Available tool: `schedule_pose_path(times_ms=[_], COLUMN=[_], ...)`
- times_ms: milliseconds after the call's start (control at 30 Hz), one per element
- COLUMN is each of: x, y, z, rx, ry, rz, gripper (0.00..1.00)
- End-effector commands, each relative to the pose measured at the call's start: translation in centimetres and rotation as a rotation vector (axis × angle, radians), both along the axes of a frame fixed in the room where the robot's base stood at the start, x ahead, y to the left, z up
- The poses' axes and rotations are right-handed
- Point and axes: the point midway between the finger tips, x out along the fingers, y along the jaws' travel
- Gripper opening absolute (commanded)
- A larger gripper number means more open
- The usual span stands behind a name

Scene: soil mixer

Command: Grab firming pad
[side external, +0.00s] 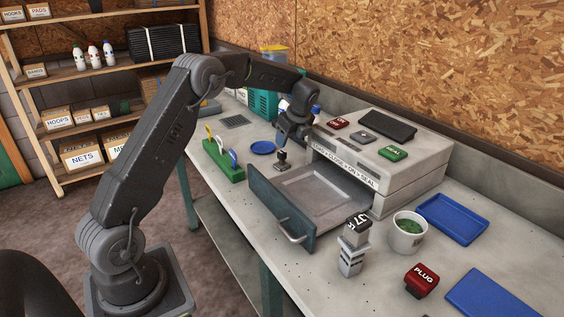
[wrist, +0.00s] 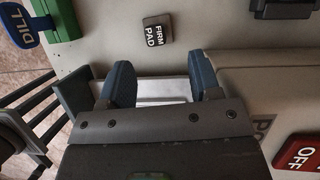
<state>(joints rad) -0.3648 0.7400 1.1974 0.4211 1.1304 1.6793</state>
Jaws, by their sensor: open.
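The firming pad (wrist: 157,33) is a small dark grey block marked FIRM PAD, lying on the bench ahead of my fingertips in the wrist view. In the side view the pad (side external: 282,161) stands small and dark just beyond the drawer's left end, close below my gripper (side external: 289,138). In the wrist view my gripper (wrist: 161,75) is open, with its two blue-grey fingers spread and nothing between them. The fingers are apart from the pad.
The sealing machine (side external: 416,158) is right of my gripper, its drawer (side external: 267,194) pulled out. A green rack (side external: 222,160) with tags is left of the pad, a blue dish (side external: 263,148) behind it. A white cup (side external: 407,234) and red PLUG block (side external: 421,281) are farther right.

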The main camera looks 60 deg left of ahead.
Motion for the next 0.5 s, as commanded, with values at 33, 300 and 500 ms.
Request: schedule_pose_path(times_ms=[33,300,500], x=[-0.1,-0.2,-0.7], y=[0.4,1.4,2.4], z=[-1.0,-3.5,-5.5], rx=[-0.001,-0.001,-0.002], ry=[0.003,-0.002,0.001], rz=[0.001,0.001,0.003], gripper=[0.57,0.57,0.57])
